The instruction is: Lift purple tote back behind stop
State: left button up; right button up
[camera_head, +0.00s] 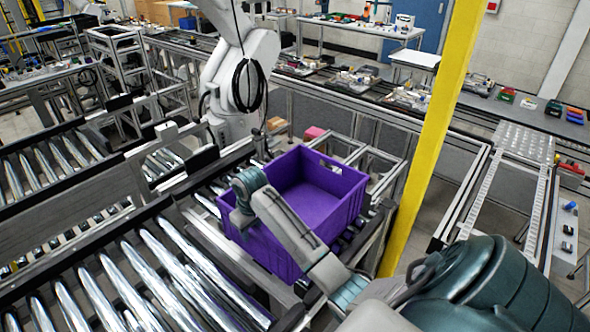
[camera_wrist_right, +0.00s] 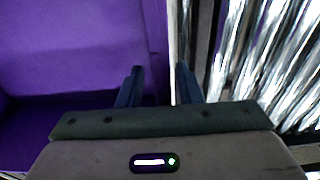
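The purple tote (camera_head: 343,205) sits on the roller conveyor in the middle of the head view. It is open-topped and looks empty, and my right arm crosses in front of it. In the right wrist view its purple wall (camera_wrist_right: 85,45) fills the left side. My right gripper (camera_wrist_right: 160,88) is at the tote's left side wall in the head view. Its two fingers stand apart, with the tote's edge running up between them. I cannot tell whether they touch the wall. I cannot tell which part is the stop. My left gripper is not in view.
Metal rollers (camera_head: 150,270) run along the left and front. A yellow post (camera_head: 432,130) stands right of the tote. A white robot arm (camera_head: 225,85) stands behind it. A pink box (camera_head: 313,133) and a cardboard box (camera_head: 277,124) lie beyond the tote.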

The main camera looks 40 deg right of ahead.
jog(key=shift+s+a+r, duration=0.15)
jog(key=shift+s+r, duration=0.15)
grip_shut()
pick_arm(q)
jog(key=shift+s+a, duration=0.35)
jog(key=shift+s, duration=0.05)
pick_arm(e)
jog(key=shift+w+f, duration=0.1)
jog(key=shift+f, duration=0.05)
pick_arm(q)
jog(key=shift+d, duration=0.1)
pick_arm(e)
jog(key=shift+f, duration=0.1)
